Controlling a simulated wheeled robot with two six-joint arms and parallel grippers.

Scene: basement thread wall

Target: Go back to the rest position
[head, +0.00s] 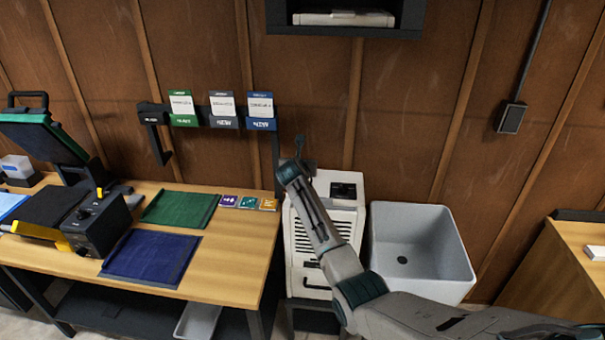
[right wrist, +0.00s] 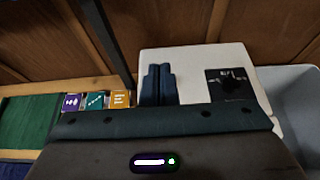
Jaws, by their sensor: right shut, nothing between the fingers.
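My right arm comes in from the lower right in the head view and reaches up in front of the white machine (head: 345,195). My right gripper (head: 299,148) is at its upper end, near the machine's top left corner and the right end of the wooden table (head: 235,270). In the right wrist view my right gripper (right wrist: 158,72) has its two dark fingers together, with nothing between them. Behind them is the pale top of the machine (right wrist: 195,60). My left gripper and left arm are not in view.
A grey sink-like basin (head: 425,235) stands right of the machine. The table holds a green mat (head: 180,208), a blue mat (head: 150,257), small coloured tiles (head: 248,202) and a dark press (head: 95,225). Labelled cards (head: 222,108) hang on a wall rack. A wooden cabinet (head: 555,265) is far right.

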